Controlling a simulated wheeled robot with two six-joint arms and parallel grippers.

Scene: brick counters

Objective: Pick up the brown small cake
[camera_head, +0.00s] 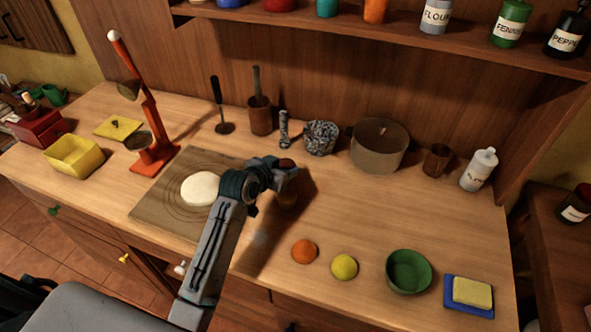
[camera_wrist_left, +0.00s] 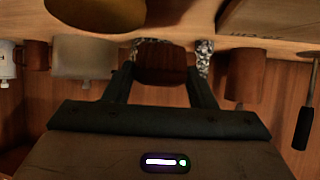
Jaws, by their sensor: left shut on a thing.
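My left gripper (camera_head: 282,172) is over the counter, just right of the pastry board. It is shut on the brown small cake (camera_head: 287,162), which shows as a dark brown piece at the fingertips. In the left wrist view the brown cake (camera_wrist_left: 160,64) sits between the two fingers of the gripper (camera_wrist_left: 162,80). The gripper hides part of it. My right gripper is not in view.
White dough (camera_head: 200,188) lies on the board (camera_head: 152,208). A pot (camera_head: 378,148), a patterned bowl (camera_head: 320,138) and a mortar (camera_head: 260,118) stand behind. An orange (camera_head: 304,251), a lemon (camera_head: 344,267) and a green bowl (camera_head: 408,272) are in front. The counter's right middle is clear.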

